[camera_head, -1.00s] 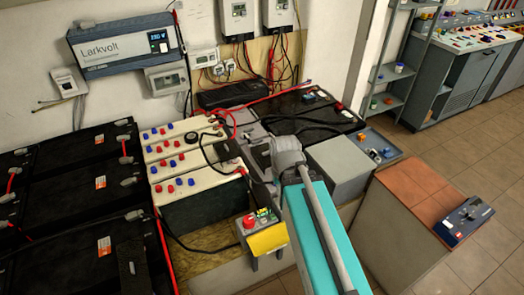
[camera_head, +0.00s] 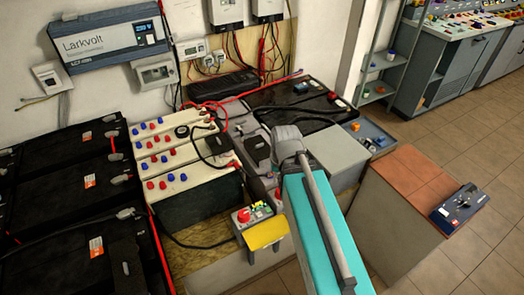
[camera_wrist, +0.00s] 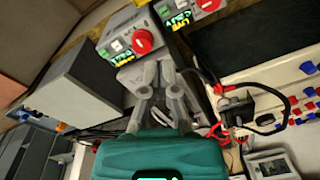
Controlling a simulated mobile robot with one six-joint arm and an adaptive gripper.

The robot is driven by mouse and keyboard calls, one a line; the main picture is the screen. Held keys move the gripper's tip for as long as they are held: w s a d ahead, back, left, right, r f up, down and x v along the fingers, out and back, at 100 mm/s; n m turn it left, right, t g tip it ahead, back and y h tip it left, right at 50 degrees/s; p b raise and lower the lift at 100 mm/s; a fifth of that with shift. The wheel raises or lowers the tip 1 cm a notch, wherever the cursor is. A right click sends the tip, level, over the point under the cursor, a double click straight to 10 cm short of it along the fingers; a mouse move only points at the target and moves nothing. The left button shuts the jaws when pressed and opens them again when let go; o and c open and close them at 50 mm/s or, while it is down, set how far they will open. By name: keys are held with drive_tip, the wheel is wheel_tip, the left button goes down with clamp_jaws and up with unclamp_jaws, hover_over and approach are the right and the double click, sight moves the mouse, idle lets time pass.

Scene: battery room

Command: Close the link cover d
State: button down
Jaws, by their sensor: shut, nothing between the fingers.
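I cannot tell any part as link cover d; no letter is readable. Grey terminal caps (camera_head: 122,214) sit on the black batteries (camera_head: 60,200) at the left of the head view. A small black block (camera_head: 257,150) stands near the middle of the head view, beside the cream battery bank (camera_head: 190,160). My gripper (camera_wrist: 158,70) shows in the wrist view with its grey fingers shut and empty. Beyond the fingers is a grey control box with a red button (camera_wrist: 142,42). In the head view my arm hides part of the bench.
A grey box (camera_head: 338,158) and a blue tray (camera_head: 366,136) stand right of my arm. A control box with a red button (camera_head: 243,215) and a yellow front (camera_head: 266,234) is at the bench's front. Cables cross the bench. Open tiled floor (camera_head: 475,145) is at the right.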

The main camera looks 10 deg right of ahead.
sight(261, 146)
drive_tip(key=w+a+f+m+t+y+b, duration=0.1)
drive_tip(key=w+f+m+t+y+b, duration=0.3)
drive_tip(key=w+f+m+t+b, duration=0.65)
drive_tip(key=w+d+m+b, duration=0.1)
drive_tip(key=m+b, duration=0.2)
drive_tip(key=m, duration=0.3)
drive_tip(key=w+d+m+t+b, duration=0.1)
drive_tip(key=d+m+b, duration=0.1)
drive_tip(key=m+b, duration=0.2)
drive_tip(key=w+d+m+t+b, duration=0.1)
drive_tip(key=m+b, duration=0.3)
drive_tip(key=m, duration=0.4)
drive_tip(key=shift+w+d+f, duration=0.15)
drive_tip(key=shift+w+d, duration=0.2)
drive_tip(key=shift+w, duration=0.1)
drive_tip(key=shift+w+d+m+t+b, duration=0.2)
drive_tip(key=shift+d+m+b, duration=0.1)
drive_tip(key=shift+m, duration=0.4)
drive_tip(key=shift+w+d+m+t+b, duration=0.15)
drive_tip(key=shift+d+m+b, duration=0.15)
drive_tip(key=shift+m, duration=0.35)
drive_tip(key=shift+s, duration=0.1)
